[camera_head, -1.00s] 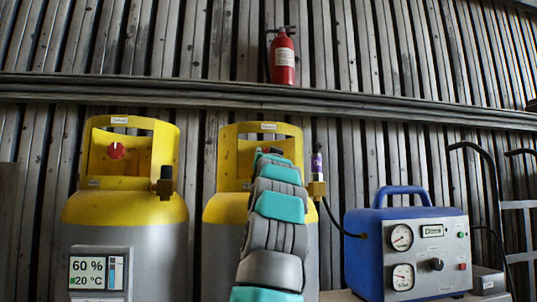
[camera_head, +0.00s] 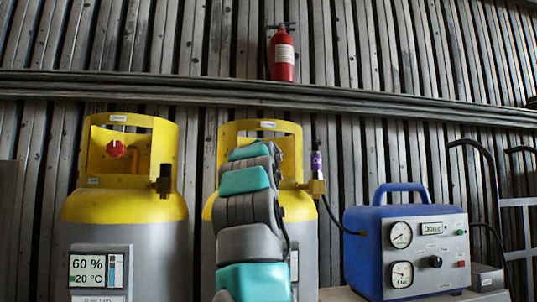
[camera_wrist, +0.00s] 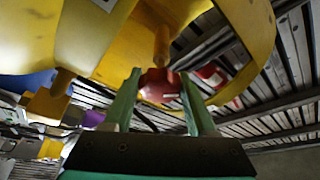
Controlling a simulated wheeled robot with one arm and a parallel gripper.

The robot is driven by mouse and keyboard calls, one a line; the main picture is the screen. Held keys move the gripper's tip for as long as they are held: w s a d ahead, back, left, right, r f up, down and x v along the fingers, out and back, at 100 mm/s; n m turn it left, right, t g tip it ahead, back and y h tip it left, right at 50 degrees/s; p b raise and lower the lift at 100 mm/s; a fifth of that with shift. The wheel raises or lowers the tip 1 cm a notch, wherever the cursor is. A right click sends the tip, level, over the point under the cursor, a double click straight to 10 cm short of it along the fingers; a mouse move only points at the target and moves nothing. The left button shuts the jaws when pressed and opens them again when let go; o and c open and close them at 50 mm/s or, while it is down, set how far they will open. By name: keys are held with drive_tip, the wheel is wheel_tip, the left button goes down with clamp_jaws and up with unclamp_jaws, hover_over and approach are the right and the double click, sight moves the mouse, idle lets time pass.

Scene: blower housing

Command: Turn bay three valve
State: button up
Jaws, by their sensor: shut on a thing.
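A red valve knob (camera_wrist: 160,86) on a brass stem sits inside the yellow collar (camera_wrist: 110,50) of a tank in the wrist view. My gripper (camera_wrist: 160,74) has its two green fingers on either side of this knob, shut on it. In the head view, my arm rises in front of the right yellow-topped tank (camera_head: 225,145) and hides its knob and my gripper. The left yellow-topped tank (camera_head: 125,207) has its own red knob (camera_head: 116,149) in plain sight. The small labels on the tank collars are too blurred to read.
A brass fitting with a purple-banded hose (camera_head: 316,170) stands at the right tank's right side. The hose runs to a blue machine with gauges (camera_head: 405,250). A display (camera_head: 97,271) on the left tank reads 60 % and 20 °C. A fire extinguisher (camera_head: 282,57) is on the wall behind.

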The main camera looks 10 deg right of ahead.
drive_tip(key=shift+m, duration=0.3)
drive_tip(key=o, duration=1.4)
drive_tip(key=shift+s+a+f+b, duration=0.2)
drive_tip(key=shift+s+f+b, duration=0.05)
drive_tip(key=shift+s+b, duration=0.25)
drive_tip(key=shift+b+v, duration=1.25)
drive_tip(key=shift+v, duration=2.05)
drive_tip(key=shift+r, duration=0.15)
